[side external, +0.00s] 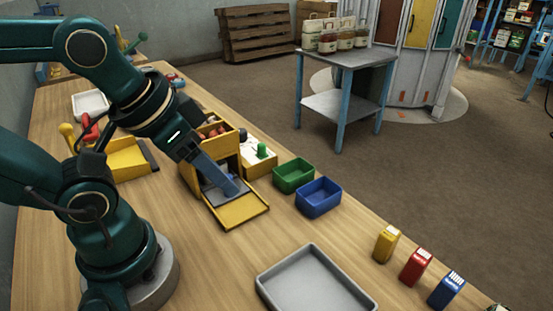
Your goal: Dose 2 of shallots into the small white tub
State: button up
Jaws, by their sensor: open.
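A yellow dispenser box (226,147) stands mid-table with reddish-brown rounded pieces (212,130), perhaps the shallots, in its open top. A yellow-edged tray (243,213) extends from its front. My gripper (228,186) reaches down in front of the box, over this tray; its blue-grey end is low there. The jaws are open; I cannot make out both fingertips or whether they touch anything. A small white tub (90,104) sits at the far left of the table, behind my arm. I cannot see any contents in it.
A green bin (293,175) and a blue bin (318,197) stand right of the dispenser. A large grey tray (268,281) lies in front. Yellow, red and blue packets (415,267) line the right edge. A yellow scoop-like tray (126,158) is at left. Wood between dispenser and grey tray is clear.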

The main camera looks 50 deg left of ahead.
jog(key=shift+o, duration=0.9)
jog(key=w+a+r+n+y, duration=0.2)
jog(key=w+a+r+n, duration=0.2)
jog(key=w+r+n, duration=0.15)
jog(key=n+g+y, duration=0.2)
jog(key=n+g, duration=0.3)
jog(key=n, duration=0.5)
send_over(241, 131)
jog(key=d, duration=0.5)
notch_tip(241, 131, down, 5)
jog(key=x, duration=1.1)
jog(key=shift+s+a+f, duration=0.3)
jog(key=shift+a, duration=0.15)
jog(key=shift+y, duration=0.3)
